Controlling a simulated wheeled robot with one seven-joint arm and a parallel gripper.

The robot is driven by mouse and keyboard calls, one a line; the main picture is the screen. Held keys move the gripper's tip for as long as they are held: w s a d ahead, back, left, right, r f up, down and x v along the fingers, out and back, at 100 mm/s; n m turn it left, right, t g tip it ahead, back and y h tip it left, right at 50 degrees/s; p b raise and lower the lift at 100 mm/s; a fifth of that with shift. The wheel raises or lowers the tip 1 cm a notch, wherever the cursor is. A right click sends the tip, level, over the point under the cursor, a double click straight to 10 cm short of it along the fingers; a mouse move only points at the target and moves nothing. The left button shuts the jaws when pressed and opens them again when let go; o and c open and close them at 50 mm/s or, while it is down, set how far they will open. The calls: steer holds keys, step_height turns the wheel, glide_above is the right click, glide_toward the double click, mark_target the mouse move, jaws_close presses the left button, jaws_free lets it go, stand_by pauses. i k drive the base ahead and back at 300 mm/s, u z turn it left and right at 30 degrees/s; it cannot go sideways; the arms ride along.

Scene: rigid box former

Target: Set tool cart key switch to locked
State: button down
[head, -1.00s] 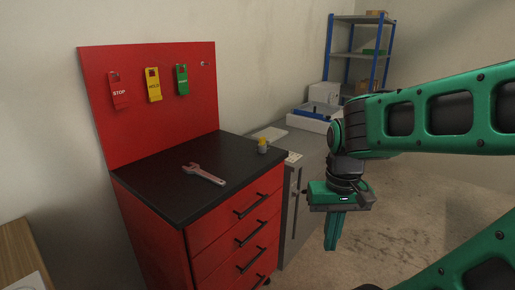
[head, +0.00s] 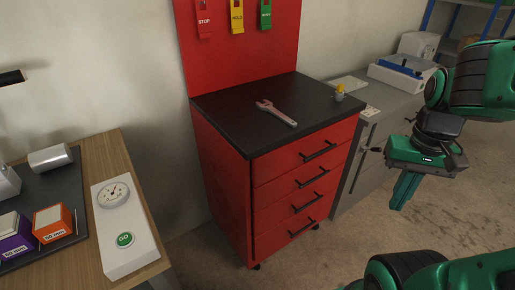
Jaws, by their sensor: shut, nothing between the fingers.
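The red tool cart (head: 222,189) stands in the middle, with a black top and several drawers, all closed. A small grey piece with a yellow top (head: 339,92) stands upright at the back right corner of the cart top. I cannot tell whether it is the key switch, and no lock marking or key position is readable. My gripper (head: 401,206) hangs to the right of the cart, fingers pointing down, shut and empty. It is apart from the cart and in front of the grey cabinet.
A pinkish wrench (head: 276,113) lies on the cart top. Red, yellow (head: 237,17) and green tags hang on the red back panel. The grey cabinet (head: 375,135) adjoins on the right. A wooden bench (head: 108,152) with a gauge and boxes is at left. Floor in front is clear.

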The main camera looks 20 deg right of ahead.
mark_target(337, 95)
steer(key=u, duration=1.7)
steer(key=k, duration=0.5)
steer(key=z, duration=1.75)
steer(key=i, duration=0.95)
steer(key=u, duration=0.05)
